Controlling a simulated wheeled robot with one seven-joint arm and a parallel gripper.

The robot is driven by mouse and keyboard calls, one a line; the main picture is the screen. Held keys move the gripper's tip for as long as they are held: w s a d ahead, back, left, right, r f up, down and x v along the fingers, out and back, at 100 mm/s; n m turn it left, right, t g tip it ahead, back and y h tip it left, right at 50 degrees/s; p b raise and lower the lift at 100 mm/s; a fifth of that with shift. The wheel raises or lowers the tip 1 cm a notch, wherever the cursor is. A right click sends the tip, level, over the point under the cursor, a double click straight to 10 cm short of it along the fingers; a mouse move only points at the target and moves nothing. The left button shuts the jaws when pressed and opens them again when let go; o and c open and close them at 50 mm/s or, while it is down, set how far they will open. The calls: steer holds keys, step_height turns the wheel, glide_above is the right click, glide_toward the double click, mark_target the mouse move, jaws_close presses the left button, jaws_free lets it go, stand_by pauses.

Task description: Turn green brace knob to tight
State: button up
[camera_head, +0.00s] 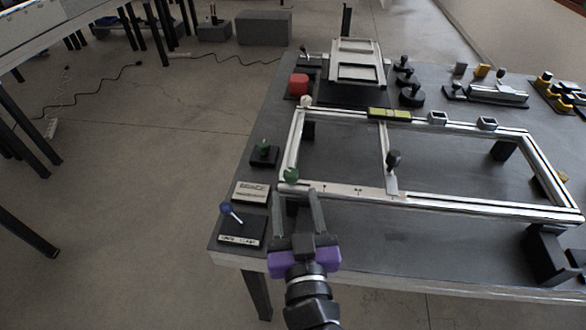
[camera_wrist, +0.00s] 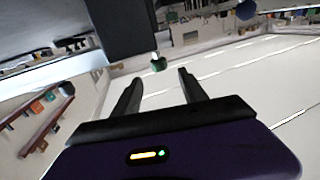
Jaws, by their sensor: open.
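A small green knob (camera_head: 291,174) sits at the near left corner of the light metal frame (camera_head: 340,191). A second green knob (camera_head: 263,146) stands on a black block just left of the frame. My gripper (camera_head: 296,191) is open and empty, its fingers pointing toward the knob at the frame corner. In the wrist view a green knob (camera_wrist: 158,64) shows just beyond and between the fingertips (camera_wrist: 157,77), with a visible gap and no contact. I cannot read any tight marking on the knob.
A blue-tipped lever (camera_head: 226,209) and a label plate (camera_head: 251,192) stand left of my gripper. A black-knobbed post (camera_head: 393,160) rises from the frame's middle bar. A red block (camera_head: 298,84) sits at the back left. Bare dark table shows inside the frame.

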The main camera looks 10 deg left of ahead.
mark_target(292, 179)
steer(key=p+x, duration=0.1)
steer(key=x, duration=0.6)
steer(key=shift+w, duration=0.4)
jaws_close()
steer(key=shift+a+f, duration=0.1)
